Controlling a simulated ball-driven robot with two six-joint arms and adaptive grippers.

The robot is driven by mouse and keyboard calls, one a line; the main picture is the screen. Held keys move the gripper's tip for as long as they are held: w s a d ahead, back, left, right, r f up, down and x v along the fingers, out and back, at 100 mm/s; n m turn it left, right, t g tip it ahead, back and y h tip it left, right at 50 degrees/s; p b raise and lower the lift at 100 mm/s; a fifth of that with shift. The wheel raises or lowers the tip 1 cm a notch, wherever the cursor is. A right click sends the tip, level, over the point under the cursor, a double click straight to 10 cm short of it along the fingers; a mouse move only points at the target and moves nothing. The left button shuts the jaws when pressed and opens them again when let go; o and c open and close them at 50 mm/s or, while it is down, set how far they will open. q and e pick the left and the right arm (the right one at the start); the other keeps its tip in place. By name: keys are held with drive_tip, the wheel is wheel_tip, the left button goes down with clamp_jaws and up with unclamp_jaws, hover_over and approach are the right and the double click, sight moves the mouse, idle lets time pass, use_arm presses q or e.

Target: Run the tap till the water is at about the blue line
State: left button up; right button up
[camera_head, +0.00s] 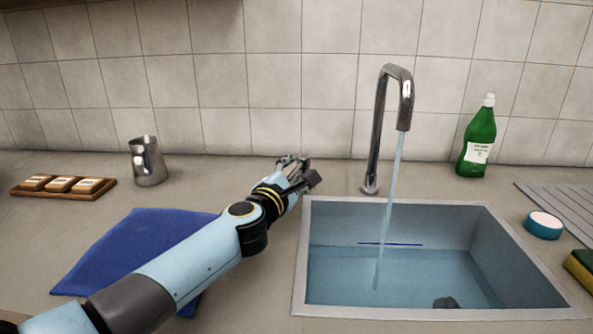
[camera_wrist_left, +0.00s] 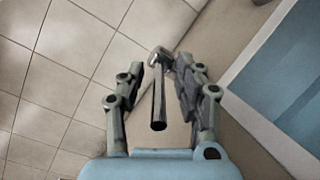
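The chrome tap (camera_head: 378,130) stands behind the sink, and a stream of water (camera_head: 390,205) falls from its spout into the basin (camera_head: 545,280). Water (camera_head: 400,272) covers the bottom, its far edge just below the short blue line (camera_head: 390,244) on the back wall; the gap looks small. My left gripper (camera_head: 302,172) is left of the tap, over the counter behind the sink's left corner. In the left wrist view its fingers (camera_wrist_left: 170,75) are apart, with a chrome lever (camera_wrist_left: 159,95) between them; contact cannot be told. My right gripper is out of view.
A steel jug (camera_head: 148,162) and a wooden tray (camera_head: 65,188) stand at the left. A blue cloth (camera_head: 125,245) lies under my left arm. A green bottle (camera_head: 478,140), a round blue pot (camera_head: 543,225) and a sponge (camera_head: 582,268) are at the right. Tiles close off the back.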

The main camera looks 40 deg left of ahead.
use_arm(q)
drive_tip(key=v, duration=1.2)
idle(6.8)
